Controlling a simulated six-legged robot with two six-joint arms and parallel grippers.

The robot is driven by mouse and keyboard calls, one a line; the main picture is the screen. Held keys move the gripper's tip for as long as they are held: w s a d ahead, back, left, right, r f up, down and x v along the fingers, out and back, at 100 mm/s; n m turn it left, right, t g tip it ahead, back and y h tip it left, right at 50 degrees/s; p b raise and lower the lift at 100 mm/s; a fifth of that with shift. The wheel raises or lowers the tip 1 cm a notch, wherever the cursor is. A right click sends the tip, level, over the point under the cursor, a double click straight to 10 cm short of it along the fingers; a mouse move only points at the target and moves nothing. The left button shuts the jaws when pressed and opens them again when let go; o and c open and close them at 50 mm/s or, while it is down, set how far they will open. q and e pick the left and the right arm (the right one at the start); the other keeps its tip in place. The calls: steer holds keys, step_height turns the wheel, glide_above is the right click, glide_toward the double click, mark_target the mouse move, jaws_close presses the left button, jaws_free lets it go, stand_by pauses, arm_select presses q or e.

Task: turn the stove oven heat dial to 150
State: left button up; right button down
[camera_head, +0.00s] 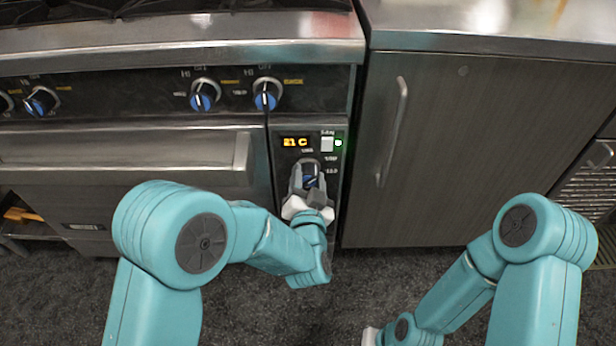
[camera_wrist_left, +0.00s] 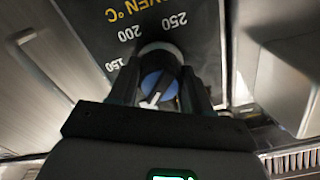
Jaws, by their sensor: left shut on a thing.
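The oven heat dial (camera_head: 310,174) is a dark knob with a blue face and a pale pointer line, on the black control panel (camera_head: 281,176) at the right of the stove. My left gripper (camera_head: 311,183) is shut on it, one finger on each side. In the left wrist view the dial (camera_wrist_left: 158,84) sits between the fingers of the left gripper (camera_wrist_left: 158,92). The printed marks 150, 200 and 250 show on the panel (camera_wrist_left: 185,48) beyond it, and the pointer line's white end is towards the bottom left. My right gripper is mostly hidden; only a pale part shows at the bottom edge.
A lit orange display (camera_head: 296,142) and a white switch (camera_head: 327,144) are just above the dial. Burner knobs (camera_head: 267,94) line the stove front above. The oven door handle (camera_head: 130,150) is to the left. A dark cabinet with a vertical handle (camera_head: 393,130) stands to the right.

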arm_select(q)
steer(key=m+p, duration=0.1)
steer(key=m, duration=0.5)
steer(key=shift+m+p, duration=0.3)
steer(key=shift+p, duration=0.05)
steer(key=m+p, duration=0.1)
steer(key=m, duration=0.5)
steer(key=shift+a+p, duration=0.15)
steer(key=shift+p, duration=0.25)
steer(key=shift+m, duration=0.3)
steer(key=o, duration=1.1)
steer(key=shift+w, duration=0.1)
steer(key=shift+c, duration=0.2)
